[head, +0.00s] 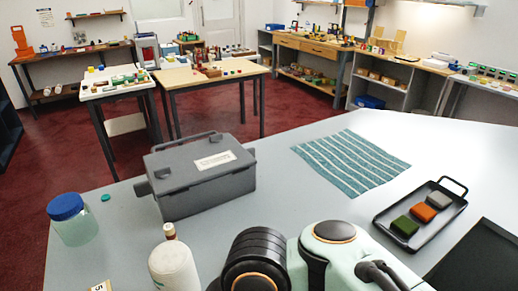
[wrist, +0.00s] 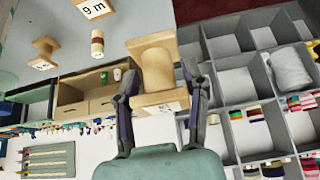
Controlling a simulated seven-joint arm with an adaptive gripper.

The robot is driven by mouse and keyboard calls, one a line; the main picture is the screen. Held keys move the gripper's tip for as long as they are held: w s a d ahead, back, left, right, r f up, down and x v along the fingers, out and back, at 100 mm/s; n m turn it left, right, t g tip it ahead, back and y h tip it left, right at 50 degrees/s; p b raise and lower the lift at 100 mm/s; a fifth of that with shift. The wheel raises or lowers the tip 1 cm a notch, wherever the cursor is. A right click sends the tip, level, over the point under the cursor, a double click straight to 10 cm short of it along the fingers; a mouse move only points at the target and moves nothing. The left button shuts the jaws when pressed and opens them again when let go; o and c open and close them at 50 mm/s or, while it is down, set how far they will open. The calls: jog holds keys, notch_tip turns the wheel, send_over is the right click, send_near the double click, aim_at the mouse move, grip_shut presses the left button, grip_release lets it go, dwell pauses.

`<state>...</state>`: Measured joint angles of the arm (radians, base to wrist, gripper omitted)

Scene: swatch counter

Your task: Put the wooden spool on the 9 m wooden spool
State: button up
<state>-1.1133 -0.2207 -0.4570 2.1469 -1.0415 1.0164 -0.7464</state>
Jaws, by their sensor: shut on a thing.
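A pale wooden spool (wrist: 157,72) with wide square-looking ends is between the two fingers of my gripper (wrist: 160,84) in the wrist view. My gripper is shut on it, and a small label shows at its lower end. Part of a thing with a white "9 m" label (wrist: 94,9) shows at the top edge, left of the held spool and apart from it; most of it is cut off. Another wooden spool (wrist: 45,50) with an unreadable label stands farther left. In the head view my arm fills the bottom middle, and I cannot make out the gripper or spools.
A small thread reel (wrist: 97,44) is left of the held spool. Grey compartments (wrist: 232,52) fill the wrist view's right. The head view shows a grey toolbox (head: 205,190), blue-lidded jar (head: 76,222), corked bottle (head: 173,268), striped cloth (head: 350,162) and black tray (head: 450,211) with coloured blocks.

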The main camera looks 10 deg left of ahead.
jog(key=s+d+r, duration=0.1)
jog(key=d+r, duration=0.2)
jog(key=d, duration=0.4)
jog(key=w+a+f, duration=0.1)
jog(key=a+f, duration=0.1)
jog(key=a, duration=0.2)
jog(key=w+a+f, duration=0.2)
jog(key=a+f, duration=0.1)
jog(key=a, duration=0.1)
jog(key=w+a+f, duration=0.2)
jog(key=a+f, duration=0.1)
jog(key=a, duration=0.1)
jog(key=shift+w+a+f, duration=0.15)
jog(key=shift+w+a, duration=0.05)
jog(key=shift+w+a+f, duration=0.1)
jog(key=shift+a+f, duration=0.05)
jog(key=shift+f, duration=0.8)
jog(key=shift+w+a+f, duration=0.1)
jog(key=shift+a+f, duration=0.05)
jog(key=shift+f, duration=0.8)
jog(key=shift+f, duration=0.15)
jog(key=o, duration=1.1)
jog(key=shift+o, duration=0.2)
